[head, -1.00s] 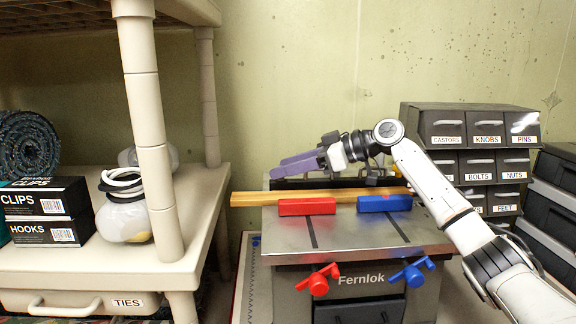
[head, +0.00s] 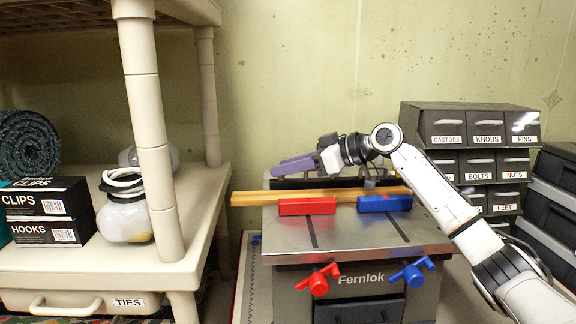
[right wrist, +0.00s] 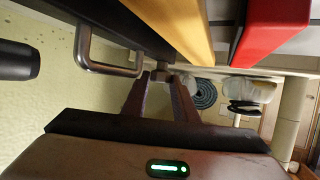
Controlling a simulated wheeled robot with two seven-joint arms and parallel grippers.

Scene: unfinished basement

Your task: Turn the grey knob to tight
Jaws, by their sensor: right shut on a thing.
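My right gripper (head: 281,169) reaches over the back left of the grey bench vise (head: 420,236), its purple fingers pointing left. In the right wrist view its fingertips (right wrist: 161,78) are closed on a small greyish part, which I take to be the grey knob (right wrist: 161,74). Little of the knob shows between the fingers, and in the head view the fingers hide it. Its tight mark cannot be read. My left gripper is not in view.
A wooden strip (head: 255,198) lies across the vise behind a red block (head: 307,206) and a blue block (head: 384,203). Red (head: 318,279) and blue (head: 412,273) handles are on the front. A metal loop (right wrist: 108,69) is close beside the fingers. Drawers (head: 470,128) stand right, a shelf (head: 150,120) left.

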